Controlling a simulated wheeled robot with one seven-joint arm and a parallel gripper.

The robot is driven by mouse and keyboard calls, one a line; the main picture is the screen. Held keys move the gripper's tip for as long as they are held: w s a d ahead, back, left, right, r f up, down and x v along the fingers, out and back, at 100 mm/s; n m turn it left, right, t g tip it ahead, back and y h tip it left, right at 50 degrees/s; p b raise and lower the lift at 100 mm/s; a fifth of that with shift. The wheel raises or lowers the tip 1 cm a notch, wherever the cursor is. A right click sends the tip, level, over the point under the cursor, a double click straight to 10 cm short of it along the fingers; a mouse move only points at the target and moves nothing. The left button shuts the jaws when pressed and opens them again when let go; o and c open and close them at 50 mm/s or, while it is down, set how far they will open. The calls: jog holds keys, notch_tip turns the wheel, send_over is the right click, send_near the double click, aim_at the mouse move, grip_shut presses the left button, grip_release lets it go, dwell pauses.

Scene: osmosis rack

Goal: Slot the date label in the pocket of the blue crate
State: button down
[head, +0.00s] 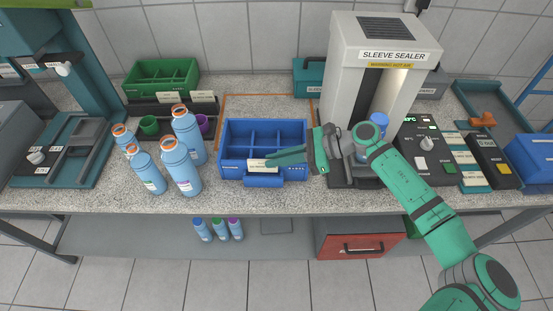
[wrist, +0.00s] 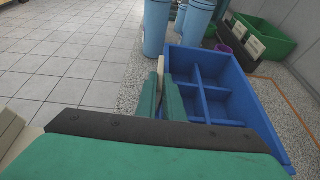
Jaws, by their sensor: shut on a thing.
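The blue crate (head: 290,128) stands on the speckled bench, with several empty compartments. A pocket (head: 264,181) projects from its front wall. My gripper (head: 268,160) reaches in from the right and is shut on the cream date label (head: 258,165), holding it at the crate's front wall, just above the pocket. In the wrist view the label (wrist: 160,68) shows between the two green fingertips (wrist: 162,85), beside the near wall of the crate (wrist: 240,110). The fingers hide part of the label. I cannot tell whether its lower edge is inside the pocket.
Several blue bottles (head: 181,165) with orange rims stand close left of the crate. The sleeve sealer (head: 340,70) stands to the right, behind my arm. A green crate (head: 160,78) is at the back left. The bench's front strip is clear.

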jog(key=c, duration=1.8)
grip_release()
jog(key=shift+d, duration=0.1)
jog(key=v, duration=1)
jog(key=shift+d, duration=0.3)
jog(key=shift+r, duration=0.15)
